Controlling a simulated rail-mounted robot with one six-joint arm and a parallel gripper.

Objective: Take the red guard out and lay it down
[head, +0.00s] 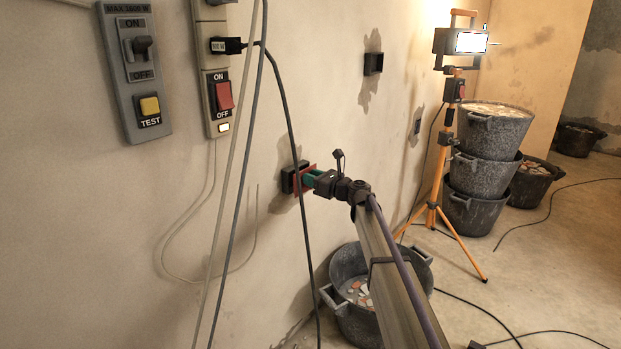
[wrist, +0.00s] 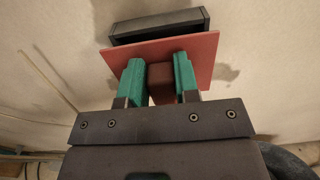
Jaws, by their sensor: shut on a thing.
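The red guard (wrist: 204,56) is a flat red plate with a darker red-brown block on its near face. My gripper (wrist: 158,75) is shut on that block, one green finger on each side. The plate stands in front of a black wall box (wrist: 160,26), its edges slightly tilted to the box's. I cannot tell whether any part of the guard is still inside the box. In the head view my gripper (head: 311,180) reaches the wall at the black box (head: 287,180), with a thin red edge of the guard (head: 297,184) showing between them.
A bucket of rubble (head: 349,320) stands on the floor below my arm. A lit work lamp on an orange tripod (head: 433,185) and stacked buckets (head: 484,170) stand to the right.

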